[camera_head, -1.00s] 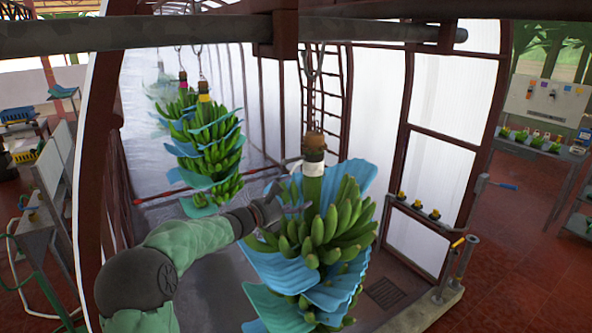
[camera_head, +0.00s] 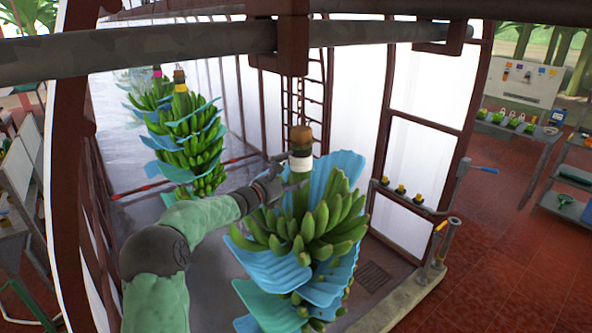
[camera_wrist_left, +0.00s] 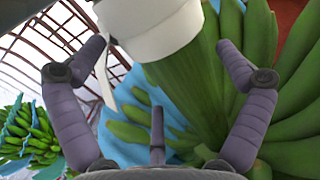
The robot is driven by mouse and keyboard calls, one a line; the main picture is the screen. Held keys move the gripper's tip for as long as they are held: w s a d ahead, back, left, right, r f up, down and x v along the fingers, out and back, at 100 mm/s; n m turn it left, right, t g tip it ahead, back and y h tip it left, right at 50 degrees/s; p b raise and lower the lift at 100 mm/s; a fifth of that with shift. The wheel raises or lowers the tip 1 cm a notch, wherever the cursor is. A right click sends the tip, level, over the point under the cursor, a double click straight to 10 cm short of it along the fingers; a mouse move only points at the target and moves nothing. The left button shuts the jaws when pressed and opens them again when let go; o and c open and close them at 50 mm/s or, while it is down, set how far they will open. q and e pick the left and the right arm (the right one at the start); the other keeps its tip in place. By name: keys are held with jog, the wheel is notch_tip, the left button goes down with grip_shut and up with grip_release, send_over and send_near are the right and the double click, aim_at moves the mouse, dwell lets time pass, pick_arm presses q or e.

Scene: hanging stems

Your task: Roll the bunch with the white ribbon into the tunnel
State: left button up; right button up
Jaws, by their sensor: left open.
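The near bunch (camera_head: 318,235) hangs upright, with green bananas and blue sheets between its layers. A white ribbon (camera_head: 300,164) wraps its stem below the brown cut top. My left gripper (camera_head: 279,178) is beside the stem on its left, just under ribbon height. In the left wrist view the gripper's fingers (camera_wrist_left: 163,48) are spread, with the white ribbon (camera_wrist_left: 172,30) and green stem (camera_wrist_left: 185,90) between and beyond them. I cannot tell if they touch. The tunnel (camera_head: 232,85) has dark red frames and pale sheeting. My right gripper is not in view.
Inside the tunnel hang a bunch with a yellow ribbon (camera_head: 180,78) and one with a pink ribbon (camera_head: 157,73). An overhead rail (camera_head: 150,50) crosses above. A red-and-white bar (camera_head: 150,188) crosses low behind the near bunch.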

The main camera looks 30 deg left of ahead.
pick_arm(q)
jog(key=shift+w+d+p, duration=0.25)
jog(key=shift+w+p, duration=0.05)
jog(key=shift+w, duration=0.95)
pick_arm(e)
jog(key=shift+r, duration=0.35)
